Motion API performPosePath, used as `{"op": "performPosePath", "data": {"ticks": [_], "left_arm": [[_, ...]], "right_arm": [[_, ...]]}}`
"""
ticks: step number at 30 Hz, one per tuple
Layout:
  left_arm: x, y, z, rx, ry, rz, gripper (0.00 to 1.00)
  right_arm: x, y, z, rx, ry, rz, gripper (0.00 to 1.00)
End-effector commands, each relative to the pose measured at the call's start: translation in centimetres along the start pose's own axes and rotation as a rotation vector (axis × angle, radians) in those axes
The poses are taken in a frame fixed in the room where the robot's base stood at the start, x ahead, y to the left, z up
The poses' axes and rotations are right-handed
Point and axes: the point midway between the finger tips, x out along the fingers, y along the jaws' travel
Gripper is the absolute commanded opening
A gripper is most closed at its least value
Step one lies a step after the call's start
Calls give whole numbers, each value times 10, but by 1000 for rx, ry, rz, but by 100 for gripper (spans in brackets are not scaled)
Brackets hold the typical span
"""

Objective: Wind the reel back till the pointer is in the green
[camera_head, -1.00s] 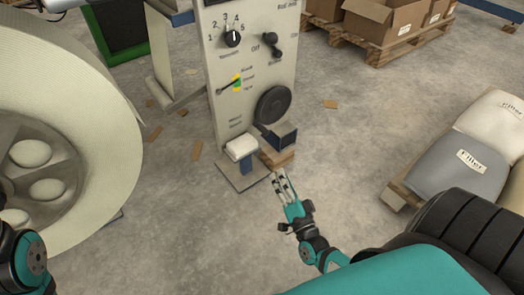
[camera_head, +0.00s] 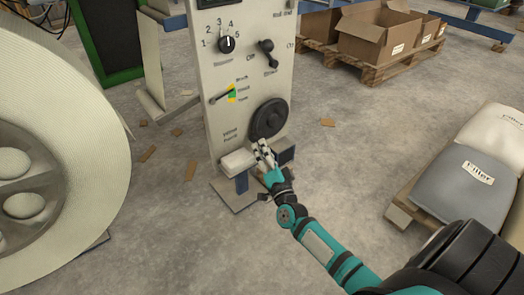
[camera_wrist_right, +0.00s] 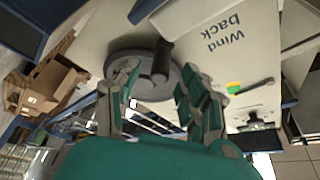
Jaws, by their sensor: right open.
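A pale machine panel (camera_head: 200,140) carries a dark round handwheel (camera_head: 269,119). In the right wrist view the wheel (camera_wrist_right: 128,82) has a dark upright grip (camera_wrist_right: 162,62), with "Wind back" printed beside it. My right gripper (camera_head: 264,150) is just below the wheel in the head view. In the wrist view its open fingers (camera_wrist_right: 158,92) are spread in front of the wheel, the grip between them in the picture; contact cannot be told. The gauge (camera_head: 232,93) has yellow and green bands. Its dark pointer (camera_head: 219,98) slants up rightward; its exact band is too small to tell. My left gripper is out of view.
A large cream roll (camera_head: 95,130) stands at the left. The panel also has a numbered knob (camera_head: 226,44) and a brake lever (camera_head: 267,55). Filler sacks (camera_head: 465,178) lie on a pallet at right. Cardboard boxes (camera_head: 380,35) stand behind. Floor between is mostly clear.

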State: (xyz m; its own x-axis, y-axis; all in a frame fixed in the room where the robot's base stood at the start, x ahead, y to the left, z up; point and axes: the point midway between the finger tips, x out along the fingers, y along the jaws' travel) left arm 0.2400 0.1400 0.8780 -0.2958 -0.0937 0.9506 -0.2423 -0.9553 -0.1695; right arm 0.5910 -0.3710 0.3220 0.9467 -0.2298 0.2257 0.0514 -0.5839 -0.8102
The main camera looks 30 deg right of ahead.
Motion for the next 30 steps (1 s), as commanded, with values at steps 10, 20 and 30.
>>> {"op": "performPosePath", "data": {"ticks": [10,20,30], "left_arm": [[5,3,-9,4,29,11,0],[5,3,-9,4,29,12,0],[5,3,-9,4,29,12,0]], "right_arm": [[24,1,1,0,-1,2,44],[24,0,0,0,-1,2,27],[24,0,1,0,-1,2,0]]}}
